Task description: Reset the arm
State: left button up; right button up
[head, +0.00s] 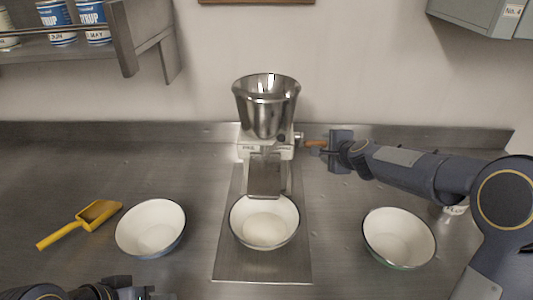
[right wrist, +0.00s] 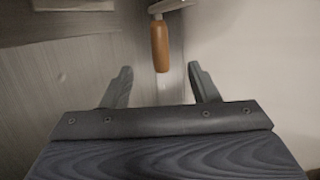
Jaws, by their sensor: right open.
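My right gripper (head: 338,150) is at the right side of the metal mill (head: 266,110), by the wooden crank handle (head: 316,143). In the right wrist view the two fingers (right wrist: 160,85) are spread apart, and the wooden handle (right wrist: 160,46) hangs ahead of the gap between them. The gripper is open and empty. My left arm (head: 90,290) shows only in part at the bottom left edge; whether its fingers are open or shut cannot be made out.
A white bowl (head: 264,238) stands under the mill's spout. Two more bowls stand left (head: 150,240) and right (head: 399,250). A yellow scoop (head: 97,212) lies at far left. A shelf with syrup cans (head: 92,22) hangs upper left, a grey cabinet (head: 480,14) upper right.

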jog(key=s+d+r+n+g+y, duration=0.1)
jog(key=s+r+n, duration=0.15)
jog(key=s, duration=0.45)
jog(key=s+d+r+n+g+y, duration=0.1)
jog(key=s+d+n, duration=0.15)
jog(key=s, duration=0.55)
jog(key=s+r+n+g, duration=0.1)
jog(key=s+r+n, duration=0.15)
jog(key=s, duration=0.45)
jog(key=s+f+n+g, duration=0.1)
jog(key=s+f+n, duration=0.1)
jog(key=s, duration=0.5)
jog(key=s+d+f+n+g, duration=0.1)
jog(key=s+f+n, duration=0.2)
jog(key=s, duration=0.3)
jog(key=s+f+n+g+h, duration=0.1)
jog(key=s+f+n, duration=0.1)
jog(key=s, duration=0.5)
jog(key=shift+s+d+f, duration=0.35)
jog(key=shift+f, duration=0.55)
